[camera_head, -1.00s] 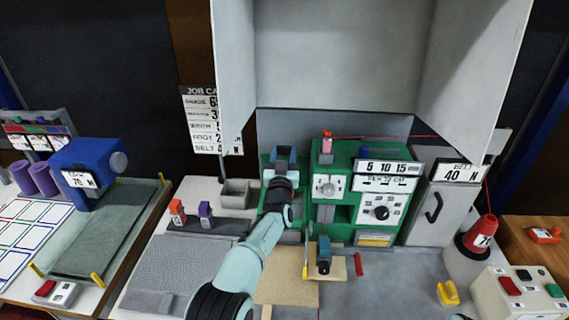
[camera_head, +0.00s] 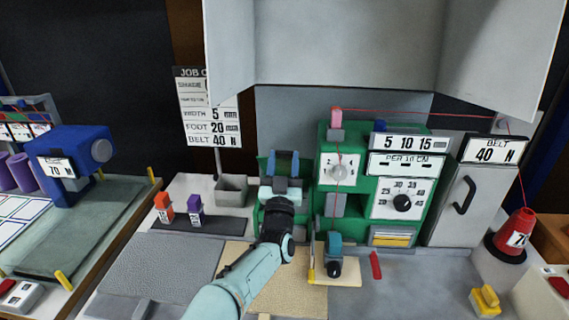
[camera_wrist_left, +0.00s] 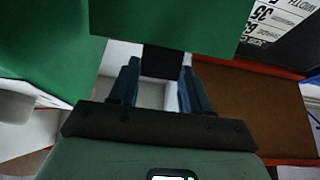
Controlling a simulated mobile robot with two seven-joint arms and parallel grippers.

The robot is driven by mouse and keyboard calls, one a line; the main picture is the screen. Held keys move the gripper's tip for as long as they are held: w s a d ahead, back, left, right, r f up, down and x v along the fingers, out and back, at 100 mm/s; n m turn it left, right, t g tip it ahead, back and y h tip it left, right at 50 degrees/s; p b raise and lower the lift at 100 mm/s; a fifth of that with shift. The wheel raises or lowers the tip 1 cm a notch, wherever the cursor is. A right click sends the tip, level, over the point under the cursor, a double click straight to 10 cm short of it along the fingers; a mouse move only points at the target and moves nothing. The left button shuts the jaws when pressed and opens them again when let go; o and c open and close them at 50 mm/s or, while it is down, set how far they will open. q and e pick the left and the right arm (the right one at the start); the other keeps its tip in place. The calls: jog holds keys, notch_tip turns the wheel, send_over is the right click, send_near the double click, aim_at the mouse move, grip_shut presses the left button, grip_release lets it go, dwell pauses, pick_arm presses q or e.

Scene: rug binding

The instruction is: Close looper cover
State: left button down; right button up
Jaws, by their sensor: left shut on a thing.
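The green binding machine (camera_head: 327,148) stands at the back centre. A low green part (camera_head: 268,222) at its left, seemingly the looper cover, is partly hidden by my left arm. My left gripper (camera_head: 284,164) is in front of it, blue fingers pointing up and away. In the left wrist view, the fingers (camera_wrist_left: 160,85) are shut on a dark tab (camera_wrist_left: 161,62), which meets a green panel (camera_wrist_left: 200,22). I cannot tell how far the cover is open. My right gripper is not in view.
A grey bin (camera_head: 232,190) and a rack with orange and purple blocks (camera_head: 190,224) stand to the left. A blue piece with a dark end (camera_head: 334,250) sits right of my arm. A red thread cone (camera_head: 514,232) is far right. A grey hood (camera_head: 340,45) hangs above.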

pick_arm(q)
jog(key=shift+f, duration=0.4)
jog(key=c, duration=0.5)
grip_release()
jog(key=shift+r, duration=0.1)
jog(key=v, duration=1.3)
jog(key=shift+s, duration=0.25)
